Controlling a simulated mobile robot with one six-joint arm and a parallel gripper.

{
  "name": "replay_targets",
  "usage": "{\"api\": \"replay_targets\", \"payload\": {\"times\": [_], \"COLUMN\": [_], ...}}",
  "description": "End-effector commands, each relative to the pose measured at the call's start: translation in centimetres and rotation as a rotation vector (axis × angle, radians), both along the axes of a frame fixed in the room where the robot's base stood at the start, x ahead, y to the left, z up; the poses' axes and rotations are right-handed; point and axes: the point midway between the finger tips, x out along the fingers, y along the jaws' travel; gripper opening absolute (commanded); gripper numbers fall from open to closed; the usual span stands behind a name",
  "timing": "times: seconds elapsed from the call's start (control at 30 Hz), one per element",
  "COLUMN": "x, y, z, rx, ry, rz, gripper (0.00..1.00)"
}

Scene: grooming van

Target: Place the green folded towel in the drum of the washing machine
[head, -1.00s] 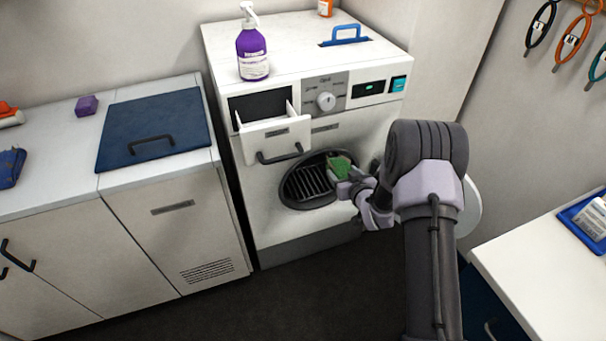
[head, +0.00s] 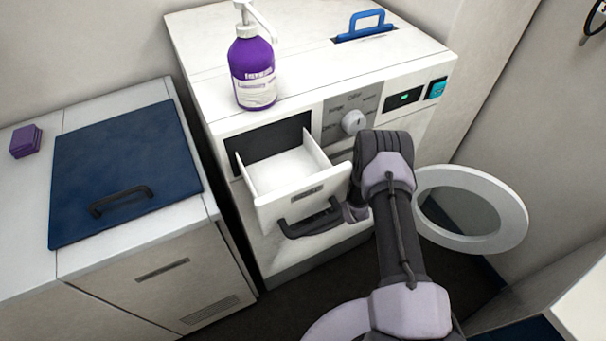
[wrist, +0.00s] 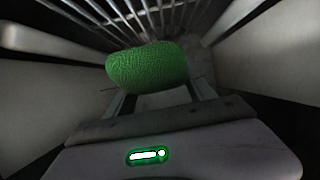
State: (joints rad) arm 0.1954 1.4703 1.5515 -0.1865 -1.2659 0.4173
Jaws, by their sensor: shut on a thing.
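The green folded towel (wrist: 147,66) is held in my gripper (wrist: 160,92) in the wrist view, with the finger bars on either side of its lower edge. The ribbed drum (wrist: 128,14) shows ahead of the towel and above it in that view. I cannot tell whether the towel touches the ribs. In the head view the washing machine (head: 290,62) stands in the middle, with its round door (head: 514,222) swung open to the right. The gripper, towel and drum opening are hidden there behind the pulled-out drawer and my arm.
The open drawer (head: 302,201) with its dark handle juts out above the drum, close to my arm. A purple pump bottle (head: 252,65) and a blue handle (head: 361,27) are on the machine top. A counter with a blue lid (head: 125,160) stands left.

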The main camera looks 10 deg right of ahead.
Motion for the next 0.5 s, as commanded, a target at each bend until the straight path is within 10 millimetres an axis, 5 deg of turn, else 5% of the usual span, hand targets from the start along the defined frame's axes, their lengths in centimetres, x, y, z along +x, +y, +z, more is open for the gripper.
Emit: {"api": "replay_targets", "payload": {"times": [0.2,0.4,0.5], "x": [-0.1,0.0,0.0], "y": [0.0,0.0,0.0], "z": [-6.0,-9.5,-9.3], "rx": [0.000,0.001,0.001], "ry": [0.002,0.001,0.001], "rz": [0.000,0.000,0.000], "gripper": [0.16,0.16,0.17]}}
